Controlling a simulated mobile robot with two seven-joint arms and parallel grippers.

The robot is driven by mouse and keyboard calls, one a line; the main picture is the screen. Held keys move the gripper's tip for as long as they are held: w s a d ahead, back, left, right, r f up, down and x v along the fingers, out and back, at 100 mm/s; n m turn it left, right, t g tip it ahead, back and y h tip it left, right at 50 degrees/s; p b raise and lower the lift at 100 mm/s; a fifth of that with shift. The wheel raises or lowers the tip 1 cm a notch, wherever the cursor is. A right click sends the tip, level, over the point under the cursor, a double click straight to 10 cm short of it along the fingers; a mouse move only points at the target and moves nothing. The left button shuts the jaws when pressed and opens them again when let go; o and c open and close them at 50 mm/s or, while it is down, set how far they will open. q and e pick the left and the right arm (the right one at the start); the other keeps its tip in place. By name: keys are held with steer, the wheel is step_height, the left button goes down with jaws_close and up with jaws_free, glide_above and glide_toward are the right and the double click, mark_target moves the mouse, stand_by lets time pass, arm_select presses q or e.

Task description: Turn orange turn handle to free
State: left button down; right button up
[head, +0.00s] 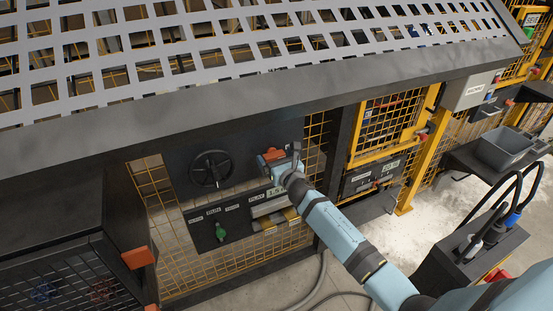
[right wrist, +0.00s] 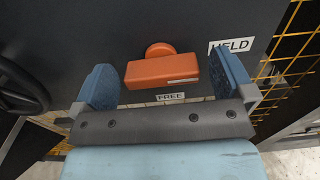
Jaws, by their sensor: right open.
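The orange turn handle (right wrist: 162,71) sits on a dark panel in the right wrist view. Its bar lies nearly level in that picture, with a round orange hub above it. A HELD label (right wrist: 231,46) is to its right and a FREE label (right wrist: 171,97) is below it. My right gripper (right wrist: 166,82) is open, with one blue finger beyond each end of the bar and gaps on both sides. In the head view the handle (head: 273,155) is partly hidden by my right gripper (head: 277,164). My left gripper is not in view.
A slotted grey cover (head: 250,80) overhangs the panel. Yellow mesh fencing (head: 388,122) and a grey bin (head: 499,150) stand to the right.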

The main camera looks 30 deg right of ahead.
steer(key=c, duration=0.9)
